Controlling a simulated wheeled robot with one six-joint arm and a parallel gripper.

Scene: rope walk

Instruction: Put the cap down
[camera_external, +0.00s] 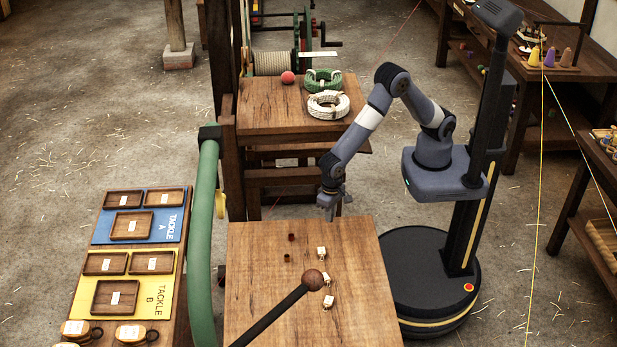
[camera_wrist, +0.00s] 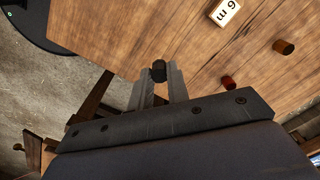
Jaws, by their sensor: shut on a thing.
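My gripper (camera_wrist: 158,82) is shut on a small dark cap (camera_wrist: 158,70), held at the fingertips in the wrist view. In the external view my gripper (camera_external: 334,212) hangs low by the far right edge of the wooden table (camera_external: 250,290); the held cap cannot be made out there. Two other small brown caps stand on the table, a reddish one (camera_wrist: 228,83) and a darker one (camera_wrist: 284,46). They also show in the external view, one farther back (camera_external: 291,237) and one nearer (camera_external: 286,257). Whether the held cap touches the table is unclear.
Tackle trays (camera_external: 131,226) lie left beyond a green post (camera_external: 205,230). The table's back left is clear.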

